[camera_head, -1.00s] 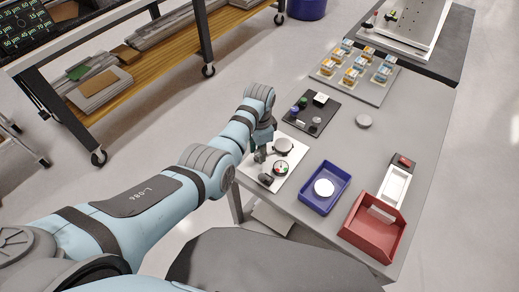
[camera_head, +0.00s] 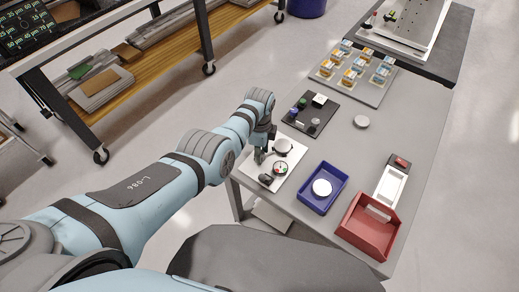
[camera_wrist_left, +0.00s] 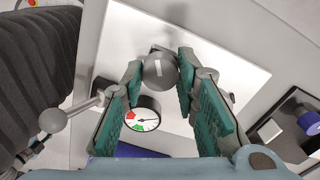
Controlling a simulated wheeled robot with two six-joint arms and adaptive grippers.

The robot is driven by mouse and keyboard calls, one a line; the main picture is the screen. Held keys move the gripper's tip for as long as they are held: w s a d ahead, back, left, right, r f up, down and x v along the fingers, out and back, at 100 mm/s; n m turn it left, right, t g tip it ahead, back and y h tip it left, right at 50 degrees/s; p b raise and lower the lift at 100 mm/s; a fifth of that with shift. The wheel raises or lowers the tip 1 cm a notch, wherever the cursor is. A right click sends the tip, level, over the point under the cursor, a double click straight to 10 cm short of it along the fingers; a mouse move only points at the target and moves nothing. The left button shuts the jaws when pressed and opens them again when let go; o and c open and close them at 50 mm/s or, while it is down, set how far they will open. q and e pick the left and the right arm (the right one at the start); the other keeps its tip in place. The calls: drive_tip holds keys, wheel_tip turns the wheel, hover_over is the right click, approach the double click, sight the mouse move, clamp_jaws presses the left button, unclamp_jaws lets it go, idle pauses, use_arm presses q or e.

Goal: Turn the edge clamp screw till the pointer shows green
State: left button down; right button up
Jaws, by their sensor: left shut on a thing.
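The white fixture plate (camera_head: 293,158) lies at the near left corner of the table. On it is a round dial (camera_head: 281,168) with red and green marks on a white face, also in the left wrist view (camera_wrist_left: 143,113). Its pointer is too small to read surely. The left gripper (camera_head: 262,154) is low over the plate's left side. In the left wrist view its teal-padded fingers (camera_wrist_left: 160,72) are shut on a round grey screw knob (camera_wrist_left: 159,71) with a white line. The right gripper is not in view.
A dark tray (camera_head: 311,113), a blue bin (camera_head: 337,180) and a red bin (camera_head: 370,226) stand around the plate. The table's middle right is mostly clear.

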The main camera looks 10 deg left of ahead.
use_arm(q)
drive_tip(key=shift+m, duration=0.5)
drive_tip(key=c, duration=1.2)
unclamp_jaws()
drive_tip(key=shift+c, duration=0.2)
drive_tip(key=shift+r, duration=0.1)
wheel_tip(320, 180, up, 12)
